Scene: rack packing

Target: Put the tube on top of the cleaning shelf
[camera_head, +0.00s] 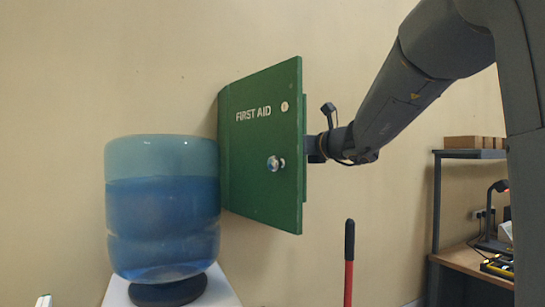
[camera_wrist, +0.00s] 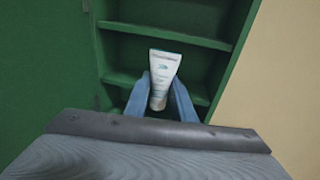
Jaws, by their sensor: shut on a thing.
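A white tube (camera_wrist: 163,72) with small teal and dark print stands nearly upright between the two blue-grey fingers of my gripper (camera_wrist: 160,88) in the wrist view. The gripper is shut on the tube's lower part. Behind it are the green shelves of an open cabinet (camera_wrist: 170,40). I cannot tell whether the tube still touches a shelf. In the head view, the open green FIRST AID door (camera_head: 262,150) hides the gripper and tube. No shelf in view is clearly marked as the cleaning shelf.
A large blue water bottle (camera_head: 163,205) stands left of the door. A red-handled pole (camera_head: 348,265) with a black grip rises below my arm. At right, a dark rack (camera_head: 470,154) carries cardboard boxes (camera_head: 475,142), above a bench with tools.

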